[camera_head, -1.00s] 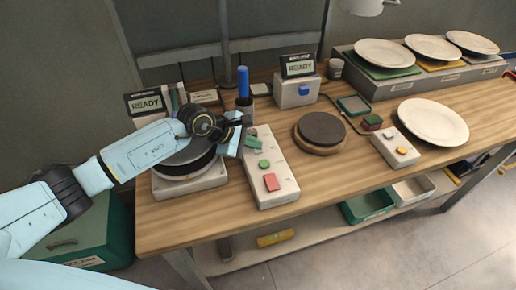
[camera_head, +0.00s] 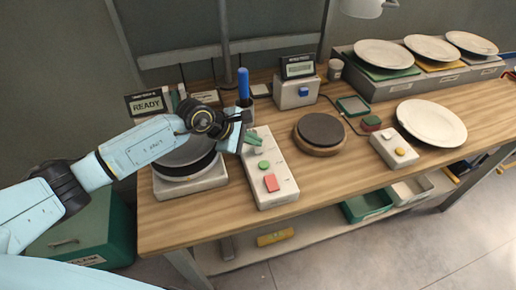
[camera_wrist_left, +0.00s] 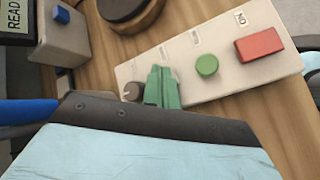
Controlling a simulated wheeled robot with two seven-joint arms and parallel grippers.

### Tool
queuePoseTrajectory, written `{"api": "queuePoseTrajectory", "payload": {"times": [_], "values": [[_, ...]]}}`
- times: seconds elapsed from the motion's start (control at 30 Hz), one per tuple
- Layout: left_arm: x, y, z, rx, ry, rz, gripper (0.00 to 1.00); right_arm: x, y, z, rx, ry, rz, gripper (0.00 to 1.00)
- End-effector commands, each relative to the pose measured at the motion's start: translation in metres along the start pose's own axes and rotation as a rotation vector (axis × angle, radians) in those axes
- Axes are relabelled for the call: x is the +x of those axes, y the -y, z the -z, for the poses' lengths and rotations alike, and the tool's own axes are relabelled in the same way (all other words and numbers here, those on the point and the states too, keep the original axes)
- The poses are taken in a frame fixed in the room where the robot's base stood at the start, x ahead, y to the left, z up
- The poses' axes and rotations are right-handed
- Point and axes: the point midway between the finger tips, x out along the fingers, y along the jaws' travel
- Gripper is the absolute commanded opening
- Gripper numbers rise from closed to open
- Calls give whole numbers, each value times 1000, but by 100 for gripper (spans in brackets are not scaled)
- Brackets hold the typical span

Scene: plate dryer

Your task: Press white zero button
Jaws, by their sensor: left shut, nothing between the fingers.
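A white button (camera_head: 386,137) sits on a small pale control box (camera_head: 394,148) at the right of the table, beside a yellow button (camera_head: 400,152). Any label on it is too small to read. My left gripper (camera_head: 253,139) is shut and empty, over the far end of a long pale panel (camera_head: 270,166), well left of that box. In the left wrist view its green fingertips (camera_wrist_left: 162,88) are together beside a grey knob (camera_wrist_left: 132,91); I cannot tell whether they touch it. The panel also carries a green round button (camera_wrist_left: 207,65) and a red square button (camera_wrist_left: 259,46).
A dark-topped round stand (camera_head: 321,132) lies between panel and control box. A display unit with a blue button (camera_head: 303,91) stands behind. A blue marker (camera_head: 243,82) stands close behind my gripper. A white plate (camera_head: 432,122) lies right of the control box. My arm crosses a round-topped device (camera_head: 190,178).

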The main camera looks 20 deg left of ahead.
Motion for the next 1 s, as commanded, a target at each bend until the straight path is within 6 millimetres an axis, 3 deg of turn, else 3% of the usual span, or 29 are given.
{"api": "queuePoseTrajectory", "payload": {"times": [0.47,1.0], "values": [[-33,-24,-24,1,1,-1,0,-31,0,3,0,0,0,18],[-33,-24,-24,0,0,-1,0,-30,0,3,0,0,0,18]]}}
